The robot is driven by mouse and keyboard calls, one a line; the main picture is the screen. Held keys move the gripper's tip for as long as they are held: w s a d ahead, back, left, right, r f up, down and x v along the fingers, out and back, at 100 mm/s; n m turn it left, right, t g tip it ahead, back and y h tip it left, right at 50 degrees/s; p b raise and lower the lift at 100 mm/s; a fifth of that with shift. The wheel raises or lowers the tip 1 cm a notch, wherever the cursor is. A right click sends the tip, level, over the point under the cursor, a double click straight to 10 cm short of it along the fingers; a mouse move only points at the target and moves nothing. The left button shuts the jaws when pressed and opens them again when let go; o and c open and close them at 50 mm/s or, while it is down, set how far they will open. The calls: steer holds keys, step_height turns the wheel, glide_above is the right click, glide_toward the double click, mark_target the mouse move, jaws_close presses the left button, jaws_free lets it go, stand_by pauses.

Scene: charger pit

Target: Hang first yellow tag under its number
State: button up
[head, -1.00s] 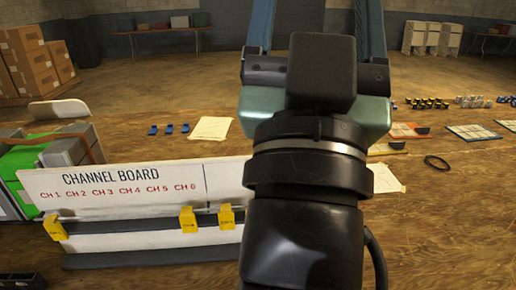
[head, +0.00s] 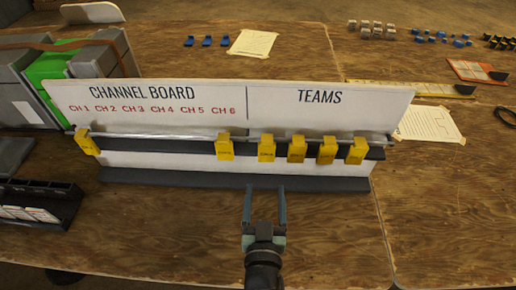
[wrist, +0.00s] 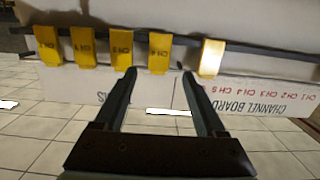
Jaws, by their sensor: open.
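The channel board (head: 215,100) stands on the table with red labels CH 1 to CH 6 on its left and TEAMS on its right. One yellow tag (head: 88,142) hangs tilted at the rail's left end, near CH 1. Another yellow tag (head: 224,146) hangs below CH 6. Several more hang under TEAMS, the leftmost of these tags (head: 266,147) being in line with my gripper (head: 265,190). My gripper is open and empty in front of the board. The wrist view is upside down; there my fingers (wrist: 159,75) point at that same tag (wrist: 160,52), apart from it.
A black rack with white cards (head: 35,205) stands at the front left. A green and grey case (head: 55,75) stands behind the board's left end. Papers and small parts lie behind and right. The table front right of my gripper is clear.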

steer(key=w, duration=0.4)
steer(key=w+p, duration=0.1)
steer(key=w, duration=0.3)
steer(key=w+f, duration=0.1)
steer(key=w, duration=0.3)
steer(key=shift+w+f+p, duration=0.1)
steer(key=shift+w+p, duration=0.25)
steer(key=shift+p, duration=0.05)
steer(key=c, duration=1.1)
steer(key=shift+r+p, duration=0.9)
steer(key=shift+r, duration=0.05)
steer(key=shift+s+f+b, duration=0.2)
steer(key=shift+s+b, duration=0.4)
steer(key=shift+s, duration=1.65)
steer(key=b, duration=0.2)
glide_toward(266, 150)
steer(key=shift+w+f, duration=0.15)
steer(key=shift+f, duration=0.45)
